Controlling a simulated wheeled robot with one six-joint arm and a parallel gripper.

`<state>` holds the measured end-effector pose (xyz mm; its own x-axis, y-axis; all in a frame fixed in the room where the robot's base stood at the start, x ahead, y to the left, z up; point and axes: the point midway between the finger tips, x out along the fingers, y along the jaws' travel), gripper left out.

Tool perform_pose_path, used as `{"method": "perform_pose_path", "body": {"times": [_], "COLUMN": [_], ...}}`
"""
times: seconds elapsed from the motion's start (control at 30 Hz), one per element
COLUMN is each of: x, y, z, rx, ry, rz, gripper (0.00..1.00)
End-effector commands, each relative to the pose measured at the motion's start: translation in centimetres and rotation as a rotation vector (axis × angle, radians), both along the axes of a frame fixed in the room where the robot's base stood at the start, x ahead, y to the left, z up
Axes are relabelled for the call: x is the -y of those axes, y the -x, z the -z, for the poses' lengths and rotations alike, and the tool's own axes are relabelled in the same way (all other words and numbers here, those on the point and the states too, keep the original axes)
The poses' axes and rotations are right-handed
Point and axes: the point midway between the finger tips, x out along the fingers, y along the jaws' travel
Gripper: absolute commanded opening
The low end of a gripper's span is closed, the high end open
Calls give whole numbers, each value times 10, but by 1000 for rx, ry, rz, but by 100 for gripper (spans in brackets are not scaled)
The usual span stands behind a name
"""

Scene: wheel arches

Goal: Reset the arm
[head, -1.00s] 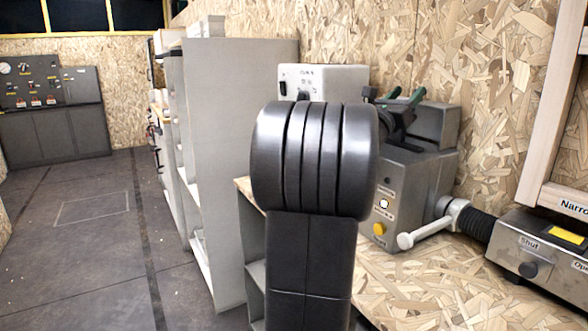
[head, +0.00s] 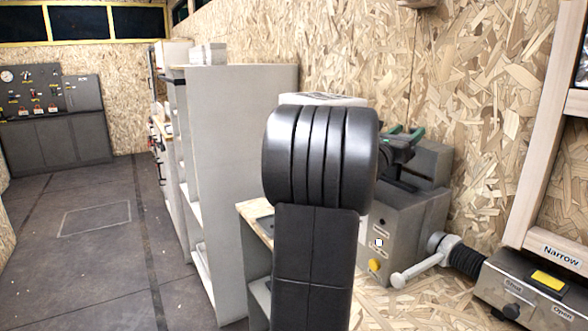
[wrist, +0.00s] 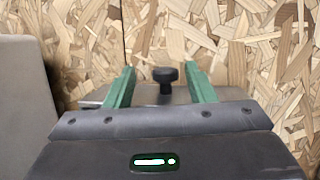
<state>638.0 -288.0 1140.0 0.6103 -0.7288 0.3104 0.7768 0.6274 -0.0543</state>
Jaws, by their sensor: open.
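My gripper (head: 402,130) shows in the head view past my black arm, over the grey machine (head: 408,205) on the bench. Its two green fingers stand apart in the wrist view (wrist: 160,70), with nothing between them in grip. A black knob (wrist: 166,76) on a grey surface appears in the gap between the fingers, beyond them. My arm's large dark link hides part of the bench and most of a white box (head: 322,99).
A tall grey shelf unit (head: 245,150) stands left of my arm. A chipboard wall (head: 480,100) rises close behind the bench. A box labelled Narrow (head: 545,285) sits at right, with a white-handled lever (head: 415,270) beside it. The floor (head: 100,260) at left is clear.

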Motion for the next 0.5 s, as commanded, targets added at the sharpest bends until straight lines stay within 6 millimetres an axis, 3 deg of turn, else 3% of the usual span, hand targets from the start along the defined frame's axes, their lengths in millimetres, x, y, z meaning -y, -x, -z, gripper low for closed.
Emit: {"method": "perform_pose_path", "body": {"times": [0.5], "x": [10], "y": [-6], "z": [-5], "rx": [-49], "ry": [-79], "rz": [0], "gripper": [50]}}
